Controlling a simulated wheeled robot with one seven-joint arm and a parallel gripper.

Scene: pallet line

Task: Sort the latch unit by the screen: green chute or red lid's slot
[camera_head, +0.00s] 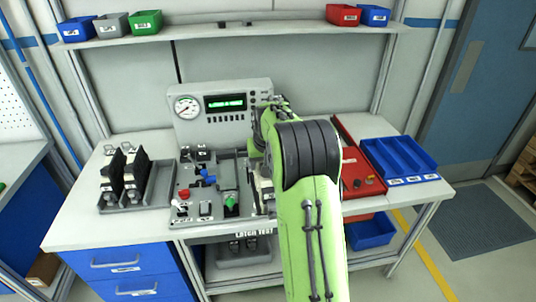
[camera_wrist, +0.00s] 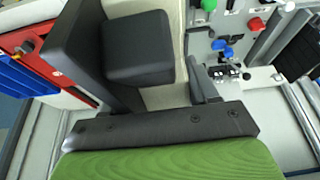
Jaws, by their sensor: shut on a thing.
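My gripper (camera_wrist: 170,75) has its dark jaws shut over the bench, between the test fixture and the red lid. A latch unit is most likely between them, but its outline is hard to make out. In the head view my arm hides the gripper and what it holds. The screen (camera_head: 225,102) is lit with green text, too small to read surely. The red lid (camera_head: 352,160) lies right of my arm; it shows at the left of the wrist view (camera_wrist: 40,38). Its slot is not clearly visible. I cannot make out a green chute.
The test fixture (camera_head: 186,208) with red, blue and green knobs stands left of my arm. Two black-and-silver units (camera_head: 112,178) stand in a grey tray (camera_head: 153,192) at far left. A blue divided tray (camera_head: 400,160) is at the right. A shelf with small bins hangs above.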

